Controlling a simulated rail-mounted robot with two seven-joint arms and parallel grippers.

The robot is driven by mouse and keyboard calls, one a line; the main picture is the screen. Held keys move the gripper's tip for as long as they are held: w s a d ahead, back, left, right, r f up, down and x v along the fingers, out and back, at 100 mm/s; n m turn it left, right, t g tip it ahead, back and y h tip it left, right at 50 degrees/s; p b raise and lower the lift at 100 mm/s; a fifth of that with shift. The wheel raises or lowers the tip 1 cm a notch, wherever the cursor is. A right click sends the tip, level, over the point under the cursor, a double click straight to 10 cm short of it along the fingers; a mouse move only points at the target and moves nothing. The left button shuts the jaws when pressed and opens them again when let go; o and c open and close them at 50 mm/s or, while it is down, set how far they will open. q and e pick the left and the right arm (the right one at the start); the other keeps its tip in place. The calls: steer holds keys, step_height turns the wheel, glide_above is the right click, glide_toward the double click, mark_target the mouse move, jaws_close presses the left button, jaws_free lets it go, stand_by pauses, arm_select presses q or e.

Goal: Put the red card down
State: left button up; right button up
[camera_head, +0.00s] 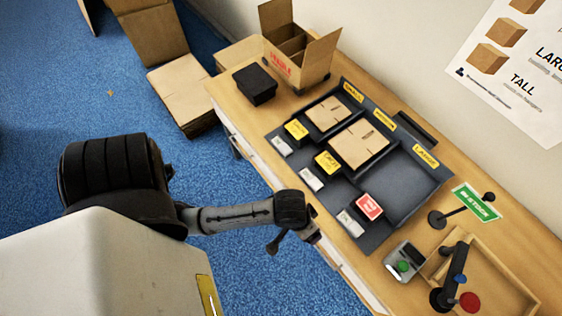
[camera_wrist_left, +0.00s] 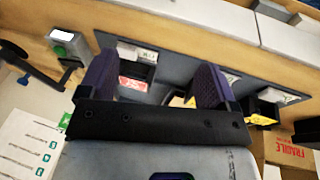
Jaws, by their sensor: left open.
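The red card (camera_head: 369,206) lies on the dark organiser board (camera_head: 375,236), in front of the bay labelled LARGE and next to a white card (camera_head: 350,222). It also shows in the left wrist view (camera_wrist_left: 133,83), partly behind a finger. My left gripper (camera_head: 295,241) is off the front edge of the table, apart from the red card. In the left wrist view my left gripper (camera_wrist_left: 157,64) has its two fingers wide apart with nothing held between them. My right gripper is not in view.
Yellow cards (camera_head: 327,162) and flat cartons (camera_head: 358,146) sit at the other bays. An open FRAGILE carton (camera_head: 298,50) and a black box (camera_head: 255,85) stand at the far end. A green sign (camera_head: 476,202), a button device (camera_head: 404,262) and a wooden tray (camera_head: 508,281) are at the near end.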

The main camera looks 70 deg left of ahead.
arm_select(q)
steer(key=s+a+r+m+y, duration=0.1)
steer(key=s+a+r+m, duration=0.1)
steer(key=s+a+m, duration=0.2)
steer(key=s+a, duration=0.1)
steer(key=s, duration=0.2)
steer(key=shift+s+a+r+m+t+y, duration=0.15)
steer(key=shift+s+m+t+y, duration=0.15)
steer(key=shift+m+t, duration=0.1)
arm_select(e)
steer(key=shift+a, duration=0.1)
